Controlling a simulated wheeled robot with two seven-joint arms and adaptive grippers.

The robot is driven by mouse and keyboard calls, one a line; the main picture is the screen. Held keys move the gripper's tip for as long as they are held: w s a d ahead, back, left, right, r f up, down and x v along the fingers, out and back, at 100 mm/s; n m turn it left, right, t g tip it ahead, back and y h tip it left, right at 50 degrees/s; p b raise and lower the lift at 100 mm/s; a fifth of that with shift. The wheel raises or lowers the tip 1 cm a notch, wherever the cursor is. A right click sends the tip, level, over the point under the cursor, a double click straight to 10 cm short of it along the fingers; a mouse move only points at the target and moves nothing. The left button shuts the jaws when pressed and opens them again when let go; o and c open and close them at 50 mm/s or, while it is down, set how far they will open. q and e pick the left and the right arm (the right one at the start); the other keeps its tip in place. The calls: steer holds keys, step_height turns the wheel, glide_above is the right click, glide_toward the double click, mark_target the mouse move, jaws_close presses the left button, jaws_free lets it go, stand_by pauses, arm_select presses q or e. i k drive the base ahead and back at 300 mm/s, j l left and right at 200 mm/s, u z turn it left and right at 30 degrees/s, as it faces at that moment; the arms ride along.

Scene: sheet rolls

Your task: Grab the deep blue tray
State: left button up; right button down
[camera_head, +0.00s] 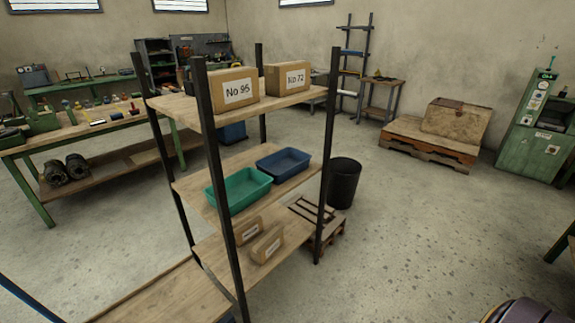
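The deep blue tray (290,171) sits on the middle shelf of a wooden rack with black posts. It is on the right half of that shelf and looks empty. A green tray (240,192) stands to its left on the same shelf, very close to it; I cannot tell if they touch. Neither of my grippers is in view.
Boxes marked No 95 (236,90) and No 72 (288,77) stand on the top shelf (185,108). Small boxes (267,244) lie on the lower shelf. Black posts (327,160) frame the rack. A black bin (343,184) and pallet (328,232) stand behind.

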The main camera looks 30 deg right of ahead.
mark_target(285, 164)
steer(key=i+l+u, duration=0.25)
steer(key=l, duration=1.5)
steer(key=l+u, duration=0.25)
steer(key=l, duration=1.9)
steer(key=k+l, duration=0.15)
steer(key=l, duration=0.35)
steer(key=l+u, duration=0.1)
steer(key=l, duration=0.35)
